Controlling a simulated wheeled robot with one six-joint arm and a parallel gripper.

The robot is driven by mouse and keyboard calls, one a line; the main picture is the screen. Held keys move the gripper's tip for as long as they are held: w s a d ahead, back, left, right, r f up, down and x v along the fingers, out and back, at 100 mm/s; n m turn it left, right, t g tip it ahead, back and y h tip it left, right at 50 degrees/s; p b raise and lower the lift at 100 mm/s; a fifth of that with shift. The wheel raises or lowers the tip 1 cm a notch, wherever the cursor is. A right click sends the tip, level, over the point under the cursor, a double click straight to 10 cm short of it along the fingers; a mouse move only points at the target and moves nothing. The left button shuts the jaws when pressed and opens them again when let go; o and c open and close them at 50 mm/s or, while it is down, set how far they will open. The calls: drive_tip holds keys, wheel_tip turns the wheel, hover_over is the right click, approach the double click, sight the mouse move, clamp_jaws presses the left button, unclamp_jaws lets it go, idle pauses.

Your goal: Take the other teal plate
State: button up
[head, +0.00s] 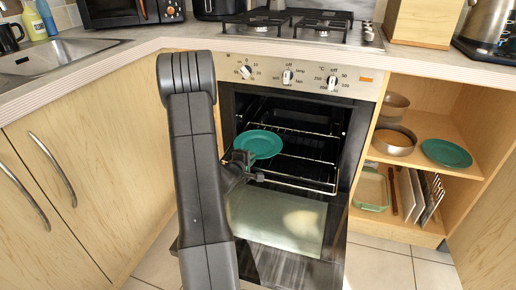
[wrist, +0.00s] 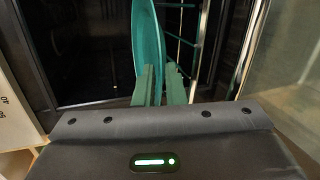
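A teal plate (head: 259,144) is in the open oven, at the left of the wire racks. In the wrist view this plate (wrist: 148,40) shows almost edge-on, and its lower rim runs between my fingers. My gripper (wrist: 163,82) appears shut on that rim; it is partly hidden behind my arm in the head view (head: 246,165). I cannot tell whether the plate touches a rack. A second teal plate (head: 446,153) lies flat on the right cabinet's middle shelf, apart from my gripper.
The oven door (head: 275,222) is lowered in front of the oven, and wire racks (head: 310,180) are inside. The open cabinet holds bowls (head: 394,141), a glass dish (head: 371,190) and upright boards (head: 411,193). The counter with the hob (head: 300,24) is above.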

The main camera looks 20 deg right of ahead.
clamp_jaws()
drive_tip(key=shift+r, duration=0.1)
